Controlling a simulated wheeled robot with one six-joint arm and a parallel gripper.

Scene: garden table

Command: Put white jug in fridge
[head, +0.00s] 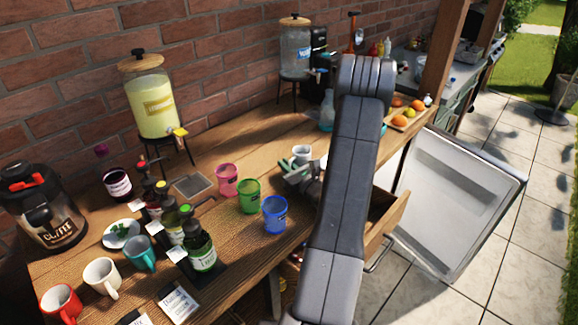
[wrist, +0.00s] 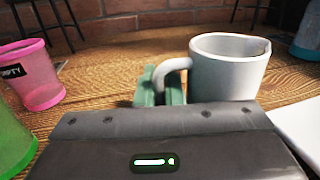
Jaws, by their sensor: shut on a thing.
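The white jug (head: 302,152) stands upright on the wooden table in the head view, partly hidden by my arm and gripper. In the wrist view the white jug (wrist: 228,68) shows large, with its handle toward the left. My gripper (head: 295,170) is shut on the jug's handle; its green fingers also show in the wrist view (wrist: 160,88). The fridge's white door (head: 455,195) hangs open at the right, below table height. The fridge interior is hidden by the table and my arm.
An open wooden drawer (head: 388,218) juts out between table and fridge door. Pink (head: 227,180), green (head: 249,195) and blue (head: 275,214) cups stand left of the jug. A tray of fruit (head: 405,118) sits behind my arm. The paving at the right is clear.

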